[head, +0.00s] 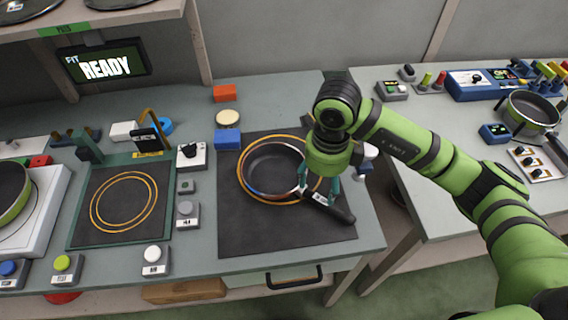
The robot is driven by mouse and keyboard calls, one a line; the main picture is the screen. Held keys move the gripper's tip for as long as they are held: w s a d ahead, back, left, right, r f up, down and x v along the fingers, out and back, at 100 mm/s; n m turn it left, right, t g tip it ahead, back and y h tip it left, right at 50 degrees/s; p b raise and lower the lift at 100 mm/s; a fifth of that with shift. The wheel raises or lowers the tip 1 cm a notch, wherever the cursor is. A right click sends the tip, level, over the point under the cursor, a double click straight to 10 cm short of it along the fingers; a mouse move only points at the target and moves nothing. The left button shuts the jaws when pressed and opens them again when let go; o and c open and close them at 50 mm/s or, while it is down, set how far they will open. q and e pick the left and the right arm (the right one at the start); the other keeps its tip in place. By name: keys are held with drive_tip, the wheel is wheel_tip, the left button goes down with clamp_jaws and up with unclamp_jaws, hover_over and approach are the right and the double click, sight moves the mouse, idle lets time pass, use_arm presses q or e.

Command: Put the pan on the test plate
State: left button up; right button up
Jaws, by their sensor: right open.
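A dark pan (272,168) with a black handle (334,209) sits on a black mat (270,232) marked with yellow rings, roughly inside the rings. Its handle points to the lower right and bears a white label. My right gripper (320,196) points down at the handle's near end, fingers open beside it; whether they touch it is hidden. A second dark plate (122,228) with yellow rings, in a green frame at the left, is empty. I cannot read which of the two is labelled the test plate. My left gripper is not in view.
A green pan (10,190) stands on a white unit at the left edge; another pan (532,110) is on the right table. Button boxes (156,260) line the front. A screen (105,65) reads "FIT READY".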

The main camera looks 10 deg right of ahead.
sight(318, 200)
drive_tip(key=shift+f, duration=0.45)
drive_tip(key=shift+s+f+p, duration=0.25)
drive_tip(key=shift+f+p, duration=0.05)
drive_tip(key=shift+p, duration=0.05)
wheel_tip(318, 200, down, 5)
drive_tip(key=shift+a+r+p, duration=0.15)
drive_tip(key=shift+r+p, duration=0.05)
drive_tip(key=shift+p, duration=0.65)
drive_tip(key=shift+f, duration=0.35)
drive_tip(key=shift+r, duration=0.1)
clamp_jaws()
